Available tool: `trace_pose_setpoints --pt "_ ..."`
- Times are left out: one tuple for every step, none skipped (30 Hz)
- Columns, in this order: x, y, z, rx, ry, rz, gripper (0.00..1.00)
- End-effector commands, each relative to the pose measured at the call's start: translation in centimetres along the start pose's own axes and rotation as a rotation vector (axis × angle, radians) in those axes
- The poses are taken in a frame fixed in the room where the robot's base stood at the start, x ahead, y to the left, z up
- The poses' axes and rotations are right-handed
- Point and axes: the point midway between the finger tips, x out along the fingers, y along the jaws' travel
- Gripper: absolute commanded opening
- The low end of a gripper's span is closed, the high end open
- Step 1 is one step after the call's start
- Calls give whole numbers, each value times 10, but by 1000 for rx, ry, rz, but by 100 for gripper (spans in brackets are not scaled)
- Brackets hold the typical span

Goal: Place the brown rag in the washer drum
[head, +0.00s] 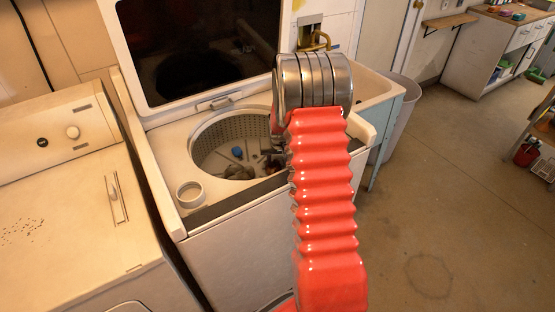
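The white top-loading washer (235,232) stands open, with its dark-panelled lid (200,45) raised. Its round perforated drum (215,138) has a small blue thing (237,152) inside. A crumpled brownish cloth (238,172), perhaps the brown rag, shows low in the drum opening. A darker patch beside it, near my gripper, is too small to make out. My gripper (274,156) is at the right side of the drum opening, partly hidden behind my red-sleeved arm. I cannot tell whether its fingers are open or shut, or whether they touch the cloth.
A second white appliance (70,200) stands close on the left. A round white dispenser cup (190,194) sits on the washer's front-left corner. The concrete floor at right is mostly clear.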

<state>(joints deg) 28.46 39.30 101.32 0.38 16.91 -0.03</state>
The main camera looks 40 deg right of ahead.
Motion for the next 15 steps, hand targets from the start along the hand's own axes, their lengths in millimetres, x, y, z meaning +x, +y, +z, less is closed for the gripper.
trace_pose_setpoints --pt "0 0 0 0 0 0 37" --pt "0 0 0 0 0 0 37" --pt "0 0 0 0 0 0 37" --pt "0 0 0 0 0 0 37" --pt "0 0 0 0 0 0 37" --pt "-1 0 0 0 1 0 37" --pt "-2 0 -1 0 1 0 37" --pt "-3 0 -1 0 1 0 37" --pt "-4 0 -1 0 1 0 37" --pt "-6 0 -1 0 2 0 37" --pt "-8 0 -1 0 2 0 37" --pt "-11 0 -1 0 2 0 37" --pt "-13 0 -1 0 2 0 37" --pt "-16 0 -1 0 2 0 37" --pt "-21 0 -2 0 3 0 37"
